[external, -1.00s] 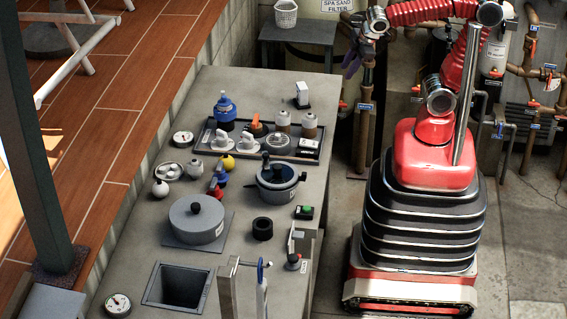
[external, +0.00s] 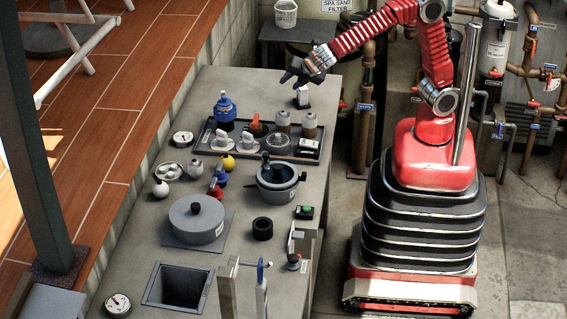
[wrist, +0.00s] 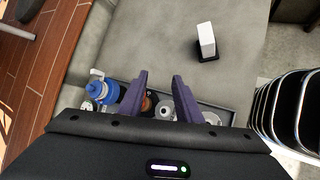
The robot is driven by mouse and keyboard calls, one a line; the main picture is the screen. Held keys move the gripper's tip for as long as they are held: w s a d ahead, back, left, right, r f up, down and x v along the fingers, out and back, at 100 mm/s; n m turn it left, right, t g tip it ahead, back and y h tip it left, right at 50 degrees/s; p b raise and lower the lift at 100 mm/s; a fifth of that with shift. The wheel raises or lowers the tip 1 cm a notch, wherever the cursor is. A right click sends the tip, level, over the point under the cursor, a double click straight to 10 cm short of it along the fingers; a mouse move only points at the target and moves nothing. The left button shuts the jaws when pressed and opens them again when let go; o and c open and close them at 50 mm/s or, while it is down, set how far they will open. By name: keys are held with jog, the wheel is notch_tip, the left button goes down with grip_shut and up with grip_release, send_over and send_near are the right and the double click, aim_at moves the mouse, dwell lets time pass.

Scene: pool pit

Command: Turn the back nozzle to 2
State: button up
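My gripper (external: 290,75) is above the far end of the grey bench, over and behind the black tray (external: 206,126). In the wrist view its two purple fingers (wrist: 160,82) are apart with nothing between them. The tray holds two white handled fittings (external: 221,141) (external: 246,141), an orange-topped part (external: 256,125), a blue-capped unit (external: 225,108) and two small canisters (external: 282,120) (external: 309,124). I cannot tell which is the back nozzle, and no 2 mark is readable.
A white block (external: 302,95) on a dark base stands behind the tray. In front are a lidded pot (external: 197,220), another pot (external: 277,184), a black ring (external: 263,229) and a square opening (external: 178,286). The bench's far left is bare.

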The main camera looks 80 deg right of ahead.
jog(key=w+a+f+n+t, duration=0.3)
jog(key=w+a+n, duration=0.35)
jog(key=a, duration=0.45)
jog(key=n+t, duration=0.3)
jog(key=n, duration=0.2)
send_near(225, 133)
jog(key=r+v, duration=0.1)
jog(key=v, duration=0.3)
jog(key=shift+w+a+f, duration=0.15)
jog(key=shift+w+f, duration=0.05)
jog(key=shift+w, duration=0.05)
jog(key=shift+g, duration=0.3)
jog(key=x, duration=1.3)
jog(key=shift+w+d, duration=0.25)
jog(key=shift+d, duration=0.1)
jog(key=shift+f, duration=0.15)
grip_shut()
